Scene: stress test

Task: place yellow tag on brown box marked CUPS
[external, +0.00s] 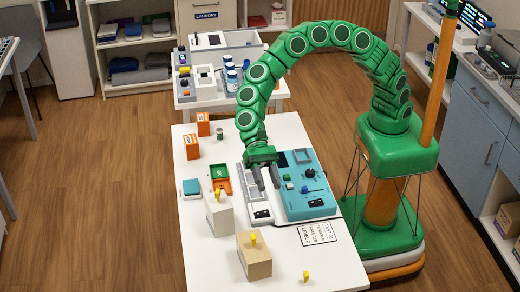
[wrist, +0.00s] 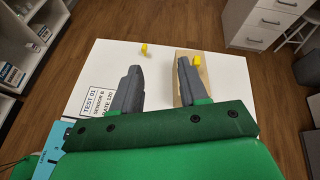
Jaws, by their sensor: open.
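My gripper (external: 268,183) is open and empty, above the left part of the teal device; its two grey fingers also show in the wrist view (wrist: 158,68). A small yellow tag (external: 306,276) stands on the white table near its front edge, clear of the fingers, and shows in the wrist view (wrist: 144,48). The brown box (external: 257,265) stands to its left with another yellow piece (external: 253,237) on top. In the wrist view the box (wrist: 204,78) is partly hidden behind a finger. No CUPS marking is readable.
A white box (external: 220,219) with a yellow piece on top stands behind the brown box. The teal device (external: 303,203) lies under my gripper. A printed TEST 01 sheet (external: 318,232) lies beside it. Orange boxes (external: 192,148) stand farther back. The table's front right is mostly clear.

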